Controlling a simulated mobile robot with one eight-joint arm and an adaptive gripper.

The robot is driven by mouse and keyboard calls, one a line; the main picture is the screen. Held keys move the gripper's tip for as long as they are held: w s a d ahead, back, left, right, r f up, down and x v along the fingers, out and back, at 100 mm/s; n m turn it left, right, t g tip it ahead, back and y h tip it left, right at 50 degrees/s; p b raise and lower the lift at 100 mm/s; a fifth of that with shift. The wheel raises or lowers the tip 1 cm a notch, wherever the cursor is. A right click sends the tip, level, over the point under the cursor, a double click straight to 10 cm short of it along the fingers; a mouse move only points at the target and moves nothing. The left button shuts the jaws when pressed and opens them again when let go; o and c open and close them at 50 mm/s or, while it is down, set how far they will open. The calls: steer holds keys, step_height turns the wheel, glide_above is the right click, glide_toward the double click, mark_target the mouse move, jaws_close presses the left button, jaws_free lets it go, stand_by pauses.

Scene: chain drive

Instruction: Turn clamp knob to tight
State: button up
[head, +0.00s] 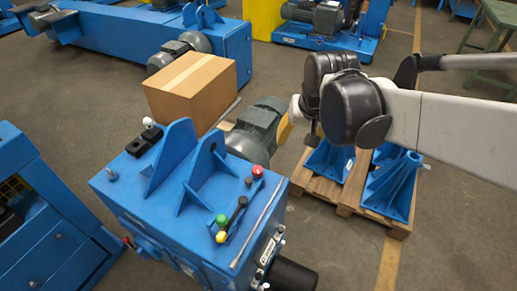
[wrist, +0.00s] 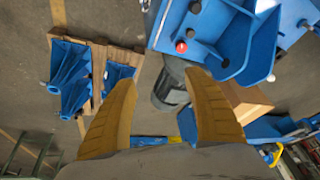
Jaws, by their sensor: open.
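The blue chain drive machine (head: 150,196) stands at the lower middle of the head view, and part of it shows at the top right of the wrist view (wrist: 240,45). Its top carries a red ball knob (head: 257,171), a green knob (head: 222,220), a yellow knob (head: 221,237), small black knobs (head: 243,201) and a grey knob (head: 111,174). I cannot tell which is the clamp knob. The red ball also shows in the wrist view (wrist: 181,46). My gripper (wrist: 160,78) has its yellow fingers spread and empty, apart from the knobs; it is beyond the machine's right side (head: 284,130).
A grey motor (head: 255,128) and a cardboard box (head: 192,88) are behind the machine. A wooden pallet (head: 320,188) with blue stands (head: 392,185) lies to the right, below my arm. Blue upright brackets (head: 172,158) rise from the machine's top. Floor at the lower right is clear.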

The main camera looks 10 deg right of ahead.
steer(key=w+a+f+g+p, duration=0.1)
steer(key=w+a+f, duration=0.15)
steer(key=w, duration=0.25)
steer(key=w+a+f+g+p, duration=0.1)
steer(key=w+a+f+p, duration=0.1)
steer(key=w+f, duration=0.25)
steer(key=m+g+p, duration=0.1)
steer(key=g+p, duration=0.1)
glide_above(257, 170)
step_height(257, 170, down, 12)
step_height(257, 170, down, 11)
steer(key=b, duration=0.3)
steer(key=shift+d, duration=0.1)
steer(key=c, duration=1.2)
